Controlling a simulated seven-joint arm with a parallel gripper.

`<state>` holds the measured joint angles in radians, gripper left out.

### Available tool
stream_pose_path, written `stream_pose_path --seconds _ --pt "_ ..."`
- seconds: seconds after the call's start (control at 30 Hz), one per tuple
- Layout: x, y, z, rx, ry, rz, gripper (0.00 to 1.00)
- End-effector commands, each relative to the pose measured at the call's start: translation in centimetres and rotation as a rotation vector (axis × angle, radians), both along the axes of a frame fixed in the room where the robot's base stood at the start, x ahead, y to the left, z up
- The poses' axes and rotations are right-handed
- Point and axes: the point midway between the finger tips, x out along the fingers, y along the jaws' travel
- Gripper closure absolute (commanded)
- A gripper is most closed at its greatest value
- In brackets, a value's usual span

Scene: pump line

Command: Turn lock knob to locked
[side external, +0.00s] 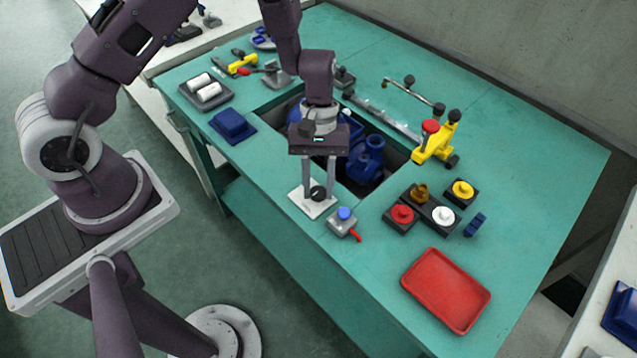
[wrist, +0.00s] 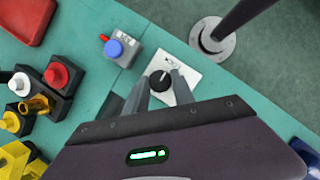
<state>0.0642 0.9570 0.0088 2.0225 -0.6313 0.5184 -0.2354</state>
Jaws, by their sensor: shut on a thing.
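The lock knob (wrist: 161,80) is a round black knob with a pale pointer line, on a white plate (wrist: 192,55) with dark lettering. In the side external view the knob (side external: 318,193) is low between my fingers, and its plate (side external: 312,209) lies at the table's near edge. My gripper (wrist: 163,82) is shut on the knob, one finger on each side. It also shows in the side external view (side external: 319,192), pointing straight down. The lettering is partly hidden and too small to read, so I cannot tell which setting the knob is at.
A grey box with a blue button (side external: 344,214) and red lever stands right beside the plate. Beyond my gripper is a recess with a blue pump (side external: 366,160). Red, white and yellow knobs (side external: 402,213) and a red tray (side external: 446,290) are at right.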

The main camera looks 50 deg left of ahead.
Motion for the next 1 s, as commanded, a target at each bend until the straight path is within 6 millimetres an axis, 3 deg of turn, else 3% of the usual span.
stream_pose_path --seconds 0.5,0.53,0.63,0.9,1.0 --pt "0.0 0.07 -0.05 0.002 0.0 0.019 1.0" --pt "0.0 0.07 -0.05 0.002 0.0 0.019 0.68" --pt "-0.01 0.06 -0.05 0.002 0.0 0.019 0.49" --pt "-0.01 0.04 0.0 0.0 0.0 0.017 0.49" --pt "0.36 0.27 0.87 0.0 -0.004 0.017 0.49"
